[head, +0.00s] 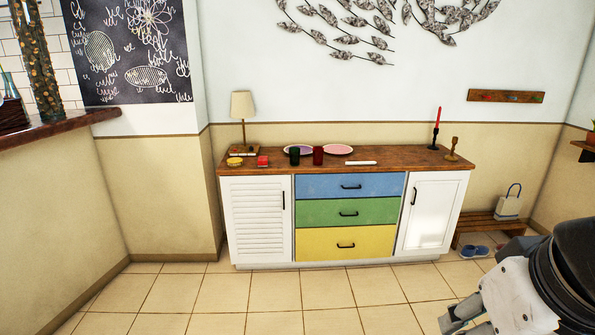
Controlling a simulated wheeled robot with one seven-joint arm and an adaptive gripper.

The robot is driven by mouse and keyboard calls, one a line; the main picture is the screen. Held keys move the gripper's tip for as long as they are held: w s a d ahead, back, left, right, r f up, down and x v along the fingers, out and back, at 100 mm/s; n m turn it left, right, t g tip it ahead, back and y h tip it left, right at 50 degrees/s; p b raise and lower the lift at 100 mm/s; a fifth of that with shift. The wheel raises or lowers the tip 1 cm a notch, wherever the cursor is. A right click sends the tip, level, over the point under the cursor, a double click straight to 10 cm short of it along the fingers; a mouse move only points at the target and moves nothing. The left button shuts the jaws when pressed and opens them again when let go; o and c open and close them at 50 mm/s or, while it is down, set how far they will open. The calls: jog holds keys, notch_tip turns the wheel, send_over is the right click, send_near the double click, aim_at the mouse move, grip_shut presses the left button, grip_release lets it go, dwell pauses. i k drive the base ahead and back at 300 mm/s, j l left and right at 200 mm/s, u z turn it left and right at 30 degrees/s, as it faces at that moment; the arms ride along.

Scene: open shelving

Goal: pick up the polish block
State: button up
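A small red block (262,161) lies on the wooden top of the sideboard, left of the middle; it may be the polish block, but it is too small to be sure. A small round yellow item (235,162) lies just left of it. My arm shows at the lower right corner, far from the sideboard top. I cannot make out my gripper's fingers in this view.
The sideboard (350,220) has white doors and coloured drawers. On it stand a lamp (242,106), two plates (338,149), two dark cups (318,155), a white item (361,163) and a red candle (437,118). A low bench (475,225) stands right. The tiled floor (270,295) in front is clear.

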aim_at(263, 161)
jog(key=i+u, duration=0.15)
jog(key=i, duration=0.35)
jog(key=i+l+u, duration=0.15)
jog(key=i, duration=0.3)
jog(key=i+l+u, duration=0.15)
jog(key=i, duration=0.35)
jog(key=i+l+u, duration=0.2)
jog(key=i, duration=0.25)
jog(key=i+j+z, duration=0.25)
jog(key=i+j, duration=0.35)
jog(key=i, duration=0.35)
jog(key=i+j+z, duration=0.25)
jog(key=i+j, duration=0.55)
jog(key=i, duration=0.15)
